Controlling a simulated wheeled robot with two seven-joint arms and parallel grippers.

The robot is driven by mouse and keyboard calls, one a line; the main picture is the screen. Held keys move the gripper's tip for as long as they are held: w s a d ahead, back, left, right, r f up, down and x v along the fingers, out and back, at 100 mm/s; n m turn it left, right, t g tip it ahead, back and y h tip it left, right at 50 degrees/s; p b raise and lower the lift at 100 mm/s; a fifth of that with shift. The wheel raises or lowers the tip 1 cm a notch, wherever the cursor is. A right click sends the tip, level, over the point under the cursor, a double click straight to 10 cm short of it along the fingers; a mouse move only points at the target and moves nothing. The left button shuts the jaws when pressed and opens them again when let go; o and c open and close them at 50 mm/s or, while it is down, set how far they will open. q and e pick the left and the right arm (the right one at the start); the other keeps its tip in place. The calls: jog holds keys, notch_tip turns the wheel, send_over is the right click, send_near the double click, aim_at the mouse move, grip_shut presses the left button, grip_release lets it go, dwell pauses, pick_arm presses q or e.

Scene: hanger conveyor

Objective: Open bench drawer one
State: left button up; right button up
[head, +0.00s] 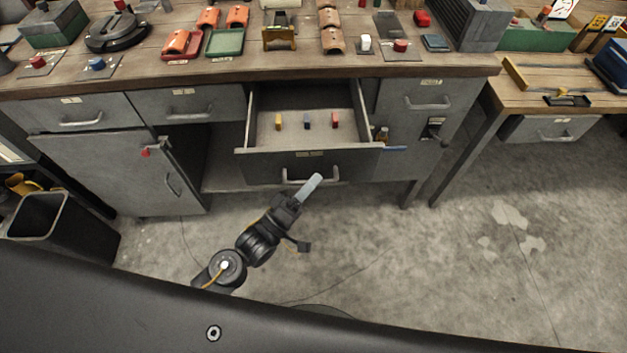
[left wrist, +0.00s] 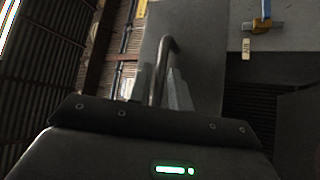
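One grey bench drawer (head: 262,166) stands pulled out from the middle of the workbench, and its inside shows from above. Its label is too small to read. A yellow, a blue and a red small object lie in it. The drawer has a light bar handle (head: 289,176) on its front. My left gripper (head: 314,183) is at this handle. In the left wrist view the handle bar (left wrist: 160,75) lies between the two fingers of the gripper (left wrist: 162,88), which look closed on it. My right gripper is not in view.
Two shut drawers (head: 68,115) (head: 190,103) are to the left, above a grey cupboard door (head: 106,169). A shut drawer (head: 429,96) is to the right. A black bin (head: 62,228) stands at the left. The concrete floor (head: 420,265) is clear at the right.

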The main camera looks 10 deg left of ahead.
pick_arm(q)
jog(key=b+v, duration=0.1)
jog(key=v, duration=0.9)
jog(key=shift+b, duration=0.3)
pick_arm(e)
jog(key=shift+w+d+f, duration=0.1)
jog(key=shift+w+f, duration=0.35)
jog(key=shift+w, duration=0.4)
pick_arm(q)
jog(key=shift+f, duration=0.1)
